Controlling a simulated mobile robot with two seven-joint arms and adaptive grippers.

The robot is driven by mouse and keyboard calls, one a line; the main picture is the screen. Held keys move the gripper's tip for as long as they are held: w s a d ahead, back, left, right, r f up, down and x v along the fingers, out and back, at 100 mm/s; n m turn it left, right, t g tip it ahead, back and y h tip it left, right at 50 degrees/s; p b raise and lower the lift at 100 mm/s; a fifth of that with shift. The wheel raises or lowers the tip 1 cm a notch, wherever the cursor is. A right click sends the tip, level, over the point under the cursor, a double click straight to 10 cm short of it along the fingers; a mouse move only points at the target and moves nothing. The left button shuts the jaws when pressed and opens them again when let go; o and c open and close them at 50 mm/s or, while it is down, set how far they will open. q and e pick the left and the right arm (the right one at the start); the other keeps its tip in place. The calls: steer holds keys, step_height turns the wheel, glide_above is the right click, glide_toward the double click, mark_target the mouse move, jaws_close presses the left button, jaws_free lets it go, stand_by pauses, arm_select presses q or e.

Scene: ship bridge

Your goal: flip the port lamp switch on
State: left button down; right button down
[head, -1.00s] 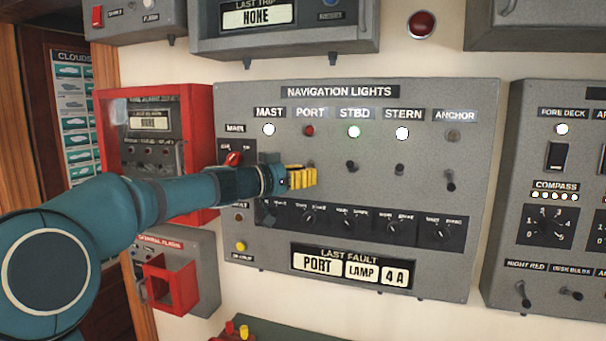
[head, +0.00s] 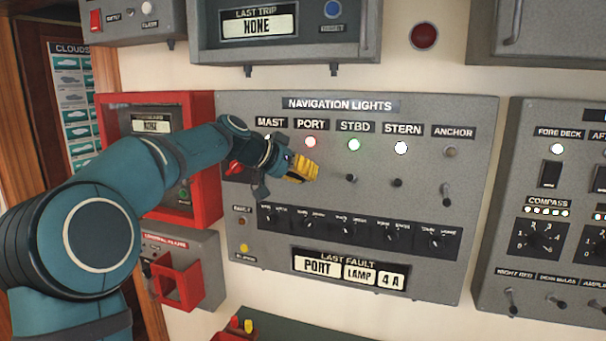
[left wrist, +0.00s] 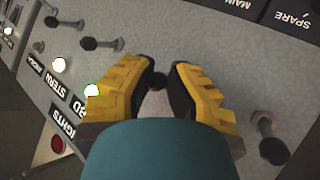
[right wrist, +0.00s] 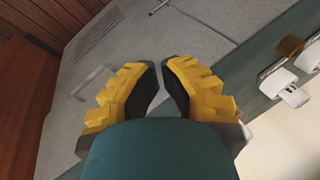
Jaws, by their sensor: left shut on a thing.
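The port lamp (head: 310,141) on the grey navigation lights panel (head: 470,240) glows bright with a red rim under the PORT label. My left gripper (head: 302,169) is just below it, shut on the port switch. In the head view the yellow fingers hide that switch. In the left wrist view a dark knob (left wrist: 157,80) sits between the two fingertips. My right gripper (right wrist: 161,66) shows only in its own wrist view, with its fingertips nearly together and nothing visible between them.
The starboard (head: 351,178), stern (head: 397,183) and anchor (head: 447,196) switches stand clear to the right. A red-framed box (head: 207,150) is left of the panel, behind my arm. The fault display (head: 349,271) reads PORT LAMP 4 A.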

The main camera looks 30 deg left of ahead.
arm_select(q)
steer(key=shift+d+r+g, duration=0.1)
steer(key=shift+d+g, duration=0.1)
steer(key=shift+g, duration=0.1)
steer(key=c, duration=1.1)
jaws_free()
steer(key=shift+c, duration=0.2)
steer(key=shift+o, duration=1.2)
steer(key=shift+w+d, duration=0.15)
steer(key=shift+d, duration=0.05)
steer(key=shift+s+a+r, duration=0.1)
steer(key=shift+s+a, duration=0.1)
steer(key=shift+a, duration=0.15)
steer(key=v, duration=1.1)
steer(key=shift+s+r, duration=0.2)
